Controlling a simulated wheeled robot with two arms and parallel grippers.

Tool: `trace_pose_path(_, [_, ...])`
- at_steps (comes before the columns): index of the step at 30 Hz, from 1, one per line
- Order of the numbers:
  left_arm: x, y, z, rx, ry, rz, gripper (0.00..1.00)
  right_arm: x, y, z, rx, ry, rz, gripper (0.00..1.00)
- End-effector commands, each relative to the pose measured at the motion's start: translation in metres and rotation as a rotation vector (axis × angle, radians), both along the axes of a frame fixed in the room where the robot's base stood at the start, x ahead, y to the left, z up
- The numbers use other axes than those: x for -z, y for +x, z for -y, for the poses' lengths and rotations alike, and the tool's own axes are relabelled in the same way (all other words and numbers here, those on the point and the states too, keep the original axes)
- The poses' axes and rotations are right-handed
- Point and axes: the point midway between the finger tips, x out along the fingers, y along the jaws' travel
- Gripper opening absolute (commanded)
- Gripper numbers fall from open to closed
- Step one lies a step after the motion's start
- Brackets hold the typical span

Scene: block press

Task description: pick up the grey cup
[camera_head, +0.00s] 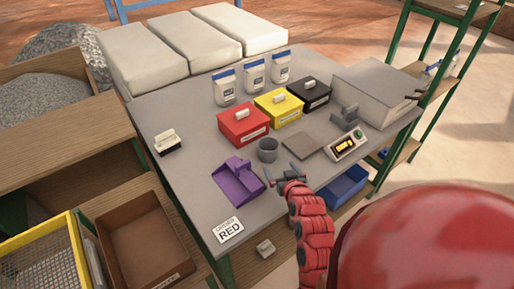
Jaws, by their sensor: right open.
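The small grey cup (267,150) stands upright on the grey table (190,195), in front of the red box. My right gripper (282,172) is over the table just in front of the cup, toward me and slightly to the right. Its jaws are open, with nothing seen between them, and it appears apart from the cup. My left gripper is not in the picture.
A purple scoop (238,181) lies left of the cup. Red (243,125), yellow (278,107) and black (309,94) boxes stand behind it. A flat grey-brown plate (302,146) and a scale (345,146) are to the right. A "RED" card (228,230) lies at the front.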

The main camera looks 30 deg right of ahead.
Motion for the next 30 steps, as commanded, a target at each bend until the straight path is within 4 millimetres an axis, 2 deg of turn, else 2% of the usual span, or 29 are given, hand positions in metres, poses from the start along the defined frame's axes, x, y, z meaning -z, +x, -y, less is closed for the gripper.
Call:
trace_pose_path(6, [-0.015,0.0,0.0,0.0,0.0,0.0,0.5,0.01,0.033,0.009,-0.003,-0.001,0.0,1.0])
trace_pose_path(18, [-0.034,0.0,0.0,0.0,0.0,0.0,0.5,0.033,0.085,0.027,-0.001,-0.001,0.003,1.0])
trace_pose_path(30, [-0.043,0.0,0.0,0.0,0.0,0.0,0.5,0.04,0.104,0.033,0.0,0.0,0.004,1.0])
